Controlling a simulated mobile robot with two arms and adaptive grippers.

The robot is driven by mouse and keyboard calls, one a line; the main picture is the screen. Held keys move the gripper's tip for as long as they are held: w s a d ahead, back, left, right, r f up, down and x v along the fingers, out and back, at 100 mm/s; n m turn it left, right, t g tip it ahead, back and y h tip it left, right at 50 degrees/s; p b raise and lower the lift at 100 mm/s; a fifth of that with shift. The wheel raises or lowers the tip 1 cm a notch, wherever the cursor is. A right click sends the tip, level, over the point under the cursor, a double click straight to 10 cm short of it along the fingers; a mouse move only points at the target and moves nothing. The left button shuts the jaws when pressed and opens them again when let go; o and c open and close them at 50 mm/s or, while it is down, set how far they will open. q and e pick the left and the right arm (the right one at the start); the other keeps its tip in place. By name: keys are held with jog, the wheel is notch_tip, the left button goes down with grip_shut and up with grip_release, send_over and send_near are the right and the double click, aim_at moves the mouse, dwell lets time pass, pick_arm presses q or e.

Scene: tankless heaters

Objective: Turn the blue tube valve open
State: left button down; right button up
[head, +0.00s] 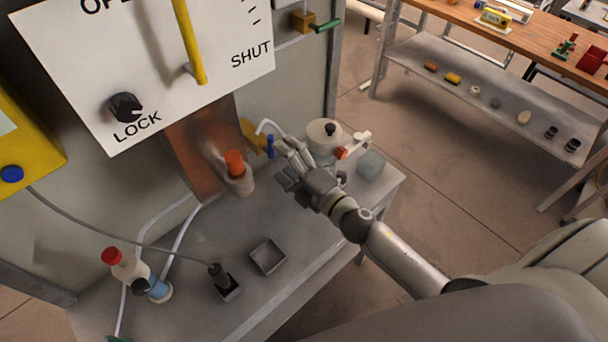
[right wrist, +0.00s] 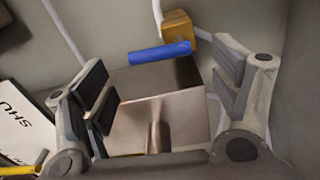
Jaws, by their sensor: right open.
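The blue valve handle (head: 270,146) sits on a brass valve body (head: 252,134) fixed to the grey wall panel, right of the copper-coloured plate. My right gripper (head: 286,163) is just to the right of the handle in the head view, with its fingers spread. In the right wrist view the blue handle (right wrist: 160,54) lies sideways, its right end at the brass body (right wrist: 179,25). It appears between the two open fingers, ahead of them, and nothing is held. A thin pale tube meets the brass body. My left gripper is not in view.
A grey bench (head: 310,235) below holds a white round pot (head: 323,135), an orange-capped vessel (head: 236,170), a small square tray (head: 267,256) and a red-capped bottle (head: 128,266). A green-handled valve (head: 325,26) is higher on the wall. The white lever panel (head: 150,60) hangs at upper left.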

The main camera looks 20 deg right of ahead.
jog(key=v, duration=0.7)
jog(key=shift+s, duration=0.4)
jog(key=shift+w+d+r, duration=0.1)
jog(key=shift+d, duration=0.1)
